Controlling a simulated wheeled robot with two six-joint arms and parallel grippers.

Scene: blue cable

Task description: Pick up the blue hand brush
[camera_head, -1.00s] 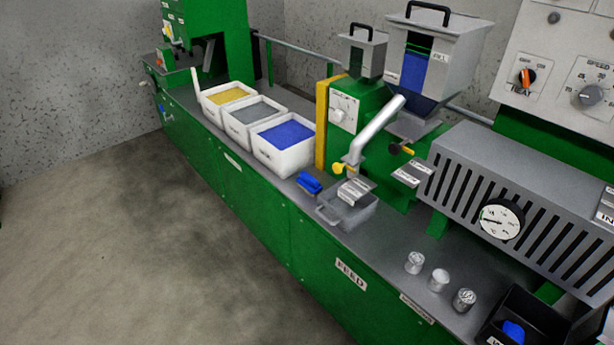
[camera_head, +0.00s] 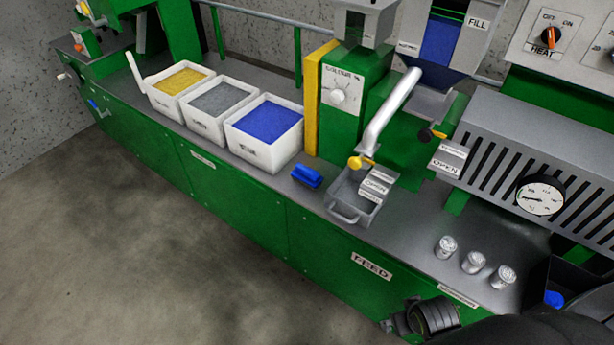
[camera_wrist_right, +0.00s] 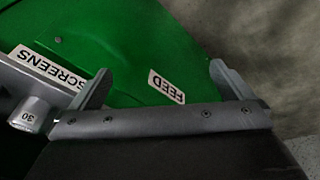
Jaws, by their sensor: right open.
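The blue hand brush (camera_head: 306,176) lies on the grey bench top in the head view. It is between the white bin of blue granules (camera_head: 264,132) and the grey metal tray (camera_head: 352,205). My right gripper (camera_head: 398,322) is at the bottom right of the head view, in front of the green cabinet, well away from the brush. In the right wrist view, its two fingers (camera_wrist_right: 160,78) are spread apart with nothing between them. The brush does not show in that view. My left gripper is not in view.
White bins of yellow (camera_head: 181,80) and grey granules (camera_head: 222,98) stand farther left. A slanted metal pipe (camera_head: 392,112) hangs above the grey tray. Several small metal cups (camera_head: 474,262) stand at the right. Floor is clear in front of the green cabinet (camera_head: 240,190).

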